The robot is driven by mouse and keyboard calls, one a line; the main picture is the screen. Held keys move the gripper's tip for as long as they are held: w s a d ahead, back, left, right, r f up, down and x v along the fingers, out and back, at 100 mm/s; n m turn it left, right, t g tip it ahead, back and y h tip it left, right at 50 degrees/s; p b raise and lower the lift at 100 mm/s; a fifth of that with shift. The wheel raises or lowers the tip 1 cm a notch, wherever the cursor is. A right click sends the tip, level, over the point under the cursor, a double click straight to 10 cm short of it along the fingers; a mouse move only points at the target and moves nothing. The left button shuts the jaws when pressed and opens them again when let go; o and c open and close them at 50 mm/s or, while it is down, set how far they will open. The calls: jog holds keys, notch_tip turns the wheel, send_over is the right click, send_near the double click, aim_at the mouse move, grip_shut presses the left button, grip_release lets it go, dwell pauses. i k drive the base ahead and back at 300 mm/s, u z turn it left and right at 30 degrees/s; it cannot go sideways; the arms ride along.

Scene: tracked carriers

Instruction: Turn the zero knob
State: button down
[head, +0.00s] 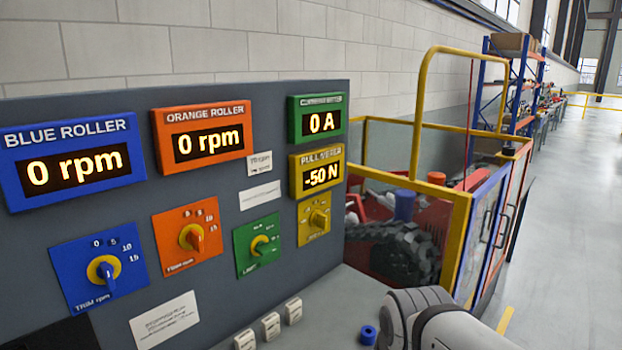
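A yellow plate with a small yellow knob (318,218) sits on the grey panel under the yellow pull meter display (317,174), which reads -50 N. The lettering on this plate is too small to read, so I cannot confirm that it is the zero knob. A green plate with a yellow knob (259,245) is to its lower left. My gripper is not in view; only part of my arm shows at the bottom right.
The blue roller display (75,165) and orange roller display (203,140) read 0 rpm; the green display (318,119) reads 0 A. Several white switches (270,325) and a small blue ring (368,335) are on the desk. A yellow-framed enclosure (455,240) with a black track stands behind.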

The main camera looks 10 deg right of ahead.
aim_at(321, 220)
jog(key=u, duration=1.05)
jog(key=k, duration=1.1)
jog(key=z, duration=1.3)
jog(key=i, duration=1.65)
jog(key=z, duration=0.1)
